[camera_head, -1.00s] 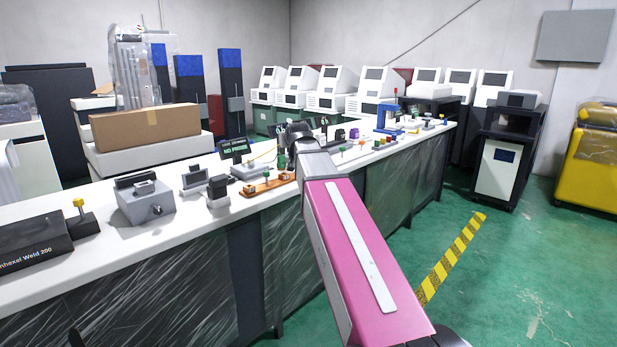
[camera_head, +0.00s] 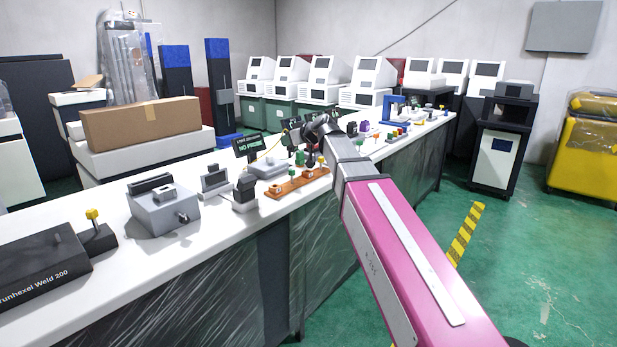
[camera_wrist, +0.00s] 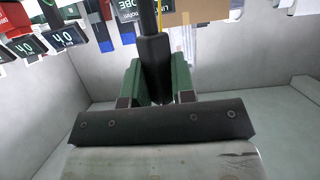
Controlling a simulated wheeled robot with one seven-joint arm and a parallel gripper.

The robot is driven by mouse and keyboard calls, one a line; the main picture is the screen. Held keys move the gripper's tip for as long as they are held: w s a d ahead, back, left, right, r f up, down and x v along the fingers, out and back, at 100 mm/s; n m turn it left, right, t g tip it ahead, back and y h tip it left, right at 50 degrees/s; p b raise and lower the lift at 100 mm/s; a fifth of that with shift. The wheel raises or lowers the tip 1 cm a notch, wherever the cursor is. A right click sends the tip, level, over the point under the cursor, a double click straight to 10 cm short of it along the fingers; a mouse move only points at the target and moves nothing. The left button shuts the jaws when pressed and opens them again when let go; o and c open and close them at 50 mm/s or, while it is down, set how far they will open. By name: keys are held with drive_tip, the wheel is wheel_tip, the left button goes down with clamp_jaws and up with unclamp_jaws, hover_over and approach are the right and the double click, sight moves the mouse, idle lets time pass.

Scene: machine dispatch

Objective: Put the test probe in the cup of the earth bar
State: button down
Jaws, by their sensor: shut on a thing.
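The test probe (camera_wrist: 153,50), with a dark grip and a thin shaft, is between the green fingers of my gripper (camera_wrist: 156,88) in the wrist view. My gripper is shut on it. In the head view my gripper (camera_head: 311,158) hangs over the bench by the far end of the earth bar, small and partly hidden by my wrist. The earth bar (camera_head: 297,184) is a copper-orange strip with small cup-like fittings and a green-topped post. I cannot tell which fitting is the cup, or the gap between probe and bar.
A black display reading NO PROBE (camera_head: 248,146) stands behind the bar by a grey unit (camera_head: 268,168). A black-topped block (camera_head: 244,194) stands left of the bar. A grey fixture (camera_head: 163,206) is further left. Small coloured parts crowd the bench to the right.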

drive_tip(key=shift+w+a+f, duration=0.15)
drive_tip(key=shift+w, duration=0.05)
drive_tip(key=shift+w+d+f, duration=1.05)
drive_tip(key=shift+w+f, duration=0.4)
drive_tip(key=shift+f, duration=0.3)
drive_tip(key=shift+w+d+f, duration=1.05)
drive_tip(key=shift+w+f, duration=0.4)
drive_tip(key=shift+f, duration=0.35)
drive_tip(key=shift+w+d+f, duration=1.05)
drive_tip(key=shift+w+f, duration=0.4)
drive_tip(key=shift+f, duration=0.3)
drive_tip(key=shift+f, duration=0.1)
drive_tip(key=c, duration=1)
unclamp_jaws()
drive_tip(key=shift+o, duration=0.2)
